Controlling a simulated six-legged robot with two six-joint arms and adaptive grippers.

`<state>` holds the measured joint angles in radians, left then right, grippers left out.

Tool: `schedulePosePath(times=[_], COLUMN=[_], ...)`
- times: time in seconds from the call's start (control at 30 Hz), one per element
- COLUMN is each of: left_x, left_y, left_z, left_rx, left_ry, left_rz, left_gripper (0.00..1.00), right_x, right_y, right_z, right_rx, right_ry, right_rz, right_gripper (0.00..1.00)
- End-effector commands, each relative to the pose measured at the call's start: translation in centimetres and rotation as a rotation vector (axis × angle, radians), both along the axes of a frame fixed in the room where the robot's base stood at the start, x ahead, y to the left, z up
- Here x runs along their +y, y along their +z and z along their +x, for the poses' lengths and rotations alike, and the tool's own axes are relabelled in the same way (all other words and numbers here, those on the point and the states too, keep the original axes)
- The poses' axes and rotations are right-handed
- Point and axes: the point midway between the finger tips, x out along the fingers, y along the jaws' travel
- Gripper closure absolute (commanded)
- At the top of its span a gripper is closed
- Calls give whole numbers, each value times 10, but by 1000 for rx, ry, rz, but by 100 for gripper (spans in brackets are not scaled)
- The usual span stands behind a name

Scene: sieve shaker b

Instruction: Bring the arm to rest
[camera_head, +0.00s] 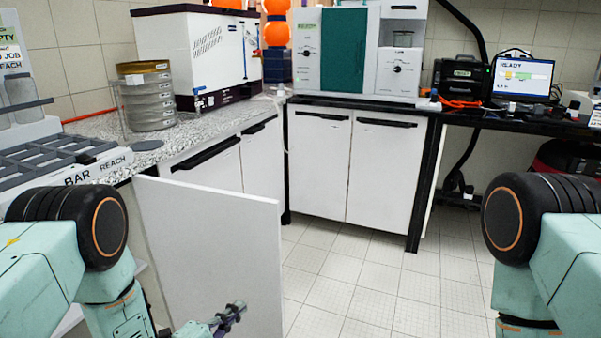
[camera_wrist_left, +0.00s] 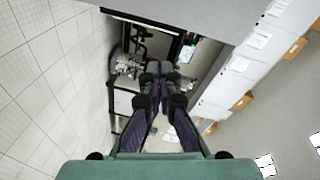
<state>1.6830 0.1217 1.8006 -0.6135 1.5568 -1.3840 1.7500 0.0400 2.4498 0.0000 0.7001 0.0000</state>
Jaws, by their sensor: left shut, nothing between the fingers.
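My left gripper (camera_head: 238,308) is low in the head view, in front of a white cabinet door (camera_head: 215,240) that stands open. In the left wrist view my left gripper (camera_wrist_left: 160,70) has its two fingers together at the tips, with nothing between them. I cannot tell from the head view whether the gripper touches the door. My left arm (camera_head: 55,260) comes in from the left. Part of my right arm (camera_head: 560,250) shows at the right edge, but its gripper is out of view.
A stack of sieves (camera_head: 148,100) stands on the speckled counter (camera_head: 205,130) at left, near a grey rack (camera_head: 60,165). A white machine (camera_head: 205,50) is behind. White cupboards (camera_head: 350,165) stand at the back. A laptop (camera_head: 520,78) is at right. The tiled floor (camera_head: 370,290) is clear.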

Motion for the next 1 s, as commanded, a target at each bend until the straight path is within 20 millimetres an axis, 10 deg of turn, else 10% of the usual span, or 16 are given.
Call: schedulePosePath(times=[0.27, 0.5, 0.8, 1.0], left_x=[26, 51, 71, 71], left_y=[-87, -138, -126, -115], left_z=[-70, -197, -346, -363], left_rx=[667, 1200, 1500, 1518], left_ry=[320, 849, 1433, 1464], left_rz=[-359, -639, -716, -680], left_gripper=[100, 100, 100, 100], right_x=[0, 0, 0, 0], right_y=[0, 0, 0, 0], right_z=[0, 0, 0, 0], right_rx=[1, 0, 1, 0], right_ry=[0, 0, 0, 0], right_rz=[0, 0, 0, 0], right_gripper=[60, 60, 60, 60])
